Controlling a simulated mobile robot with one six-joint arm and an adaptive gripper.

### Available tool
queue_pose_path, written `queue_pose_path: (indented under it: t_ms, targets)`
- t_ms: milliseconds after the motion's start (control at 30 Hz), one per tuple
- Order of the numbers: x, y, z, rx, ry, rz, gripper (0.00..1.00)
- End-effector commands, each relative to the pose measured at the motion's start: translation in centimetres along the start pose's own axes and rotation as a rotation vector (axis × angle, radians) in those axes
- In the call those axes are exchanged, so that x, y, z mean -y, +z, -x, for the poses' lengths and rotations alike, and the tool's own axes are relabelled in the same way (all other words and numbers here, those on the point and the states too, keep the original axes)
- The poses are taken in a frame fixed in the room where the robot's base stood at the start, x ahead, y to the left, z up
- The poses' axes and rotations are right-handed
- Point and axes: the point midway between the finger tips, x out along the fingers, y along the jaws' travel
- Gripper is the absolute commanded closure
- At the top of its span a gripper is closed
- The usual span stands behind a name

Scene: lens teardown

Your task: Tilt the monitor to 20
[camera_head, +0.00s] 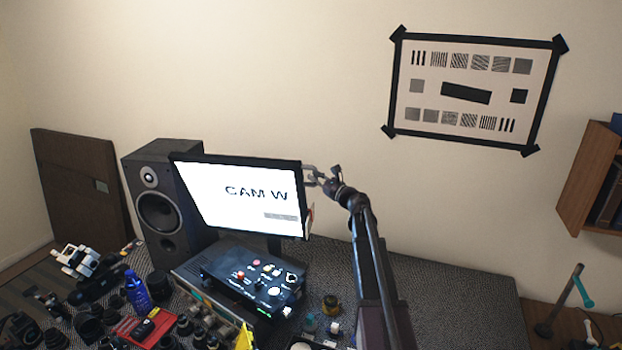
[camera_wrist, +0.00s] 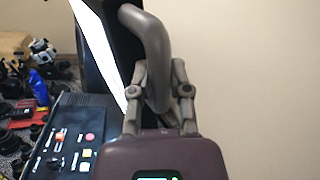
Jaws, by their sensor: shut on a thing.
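In the wrist view the monitor (camera_wrist: 97,50) shows nearly edge-on at the left. A grey curved handle (camera_wrist: 152,45) is fixed at the monitor's right side. My gripper (camera_head: 318,178) is at the monitor's upper right edge. In the wrist view my gripper (camera_wrist: 160,92) has its fingers on both sides of the handle, shut on it. The fingers hide part of the handle.
A black control box (camera_head: 250,280) with knobs stands in front of the monitor. A speaker (camera_head: 160,205) stands close behind its left side. Lens parts and a blue bottle (camera_head: 137,290) crowd the table's left. The table (camera_head: 450,300) is clear to the right of my arm.

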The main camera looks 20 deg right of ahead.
Motion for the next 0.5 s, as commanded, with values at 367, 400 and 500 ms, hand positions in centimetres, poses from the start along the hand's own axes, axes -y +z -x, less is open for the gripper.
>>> queue_pose_path:
  t_ms: [367, 400, 500]
  targets:
    - [0.8, -0.1, 0.8, 0.002, -0.007, 0.004, 0.64]
    - [0.9, -0.1, 0.9, 0.001, -0.008, 0.005, 0.52]
    - [1.2, -0.1, 1.1, 0.000, -0.012, 0.005, 0.40]
